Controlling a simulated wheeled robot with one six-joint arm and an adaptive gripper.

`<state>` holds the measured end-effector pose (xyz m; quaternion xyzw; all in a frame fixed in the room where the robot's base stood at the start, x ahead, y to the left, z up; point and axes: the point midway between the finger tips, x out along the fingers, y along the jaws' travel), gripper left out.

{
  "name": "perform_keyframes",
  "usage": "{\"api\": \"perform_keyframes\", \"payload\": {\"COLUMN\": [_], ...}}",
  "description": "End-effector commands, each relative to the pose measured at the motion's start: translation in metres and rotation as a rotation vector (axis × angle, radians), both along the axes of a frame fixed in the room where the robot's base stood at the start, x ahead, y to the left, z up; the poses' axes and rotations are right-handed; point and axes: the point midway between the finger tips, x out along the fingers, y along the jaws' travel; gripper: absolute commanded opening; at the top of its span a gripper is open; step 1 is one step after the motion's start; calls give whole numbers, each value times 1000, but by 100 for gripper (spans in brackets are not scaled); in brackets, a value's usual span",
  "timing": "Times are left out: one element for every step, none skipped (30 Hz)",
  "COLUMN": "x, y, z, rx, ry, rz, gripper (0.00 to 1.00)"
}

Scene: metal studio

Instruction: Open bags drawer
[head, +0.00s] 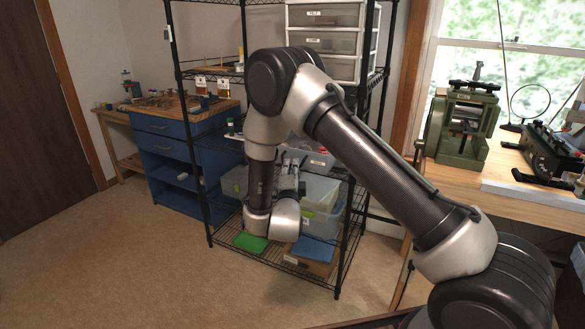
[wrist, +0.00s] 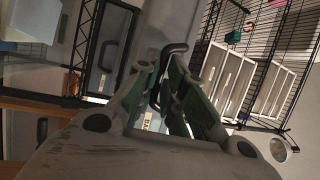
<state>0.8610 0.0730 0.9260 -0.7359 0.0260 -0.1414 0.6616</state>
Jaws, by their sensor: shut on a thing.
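In the wrist view the two green-padded fingers of my gripper (wrist: 172,85) are closed in around a dark bent handle (wrist: 175,48). The handle stands in front of a pale grey panel (wrist: 168,22). I cannot tell from this view how far the drawer is pulled out. In the head view my gripper (head: 291,168) is small, in front of the wire shelf's middle, partly hidden by my arm. A white drawer unit (head: 325,42) with small labels stands on the upper shelf. Its lower part is partly hidden by my arm, and I cannot read a bags label.
The black wire shelf (head: 186,100) also holds clear bins (head: 318,190), a green item (head: 250,242) and a box with a blue top (head: 313,249). A blue workbench (head: 170,150) stands left. A wooden bench with a green machine (head: 462,125) stands right. The left floor is clear.

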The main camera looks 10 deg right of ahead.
Motion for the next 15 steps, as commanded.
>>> {"api": "perform_keyframes", "payload": {"x": [0,0,0,0,0,0,1,1,1,1,1,0,1,1,0], "y": [2,2,2,3,3,3,3,2,2,2,2,2,1,1,1], "z": [-4,-3,-3,-3,-3,-3,-3,-3,-2,-2,-2,-2,-2,-2,-1], "rx": [-2,-2,-2,-2,-2,-2,-2,-2,-2,-2,-1,-1,-1,-1,-1], "ry": [10,10,10,10,10,10,8,8,7,6,6,5,5,5,4], "rz": [8,8,8,8,8,9,9,8,7,6,6,5,4,4,4], "gripper": [0,0,0,0,17,24,29,30,30,30,30,30,30,30,30]}}
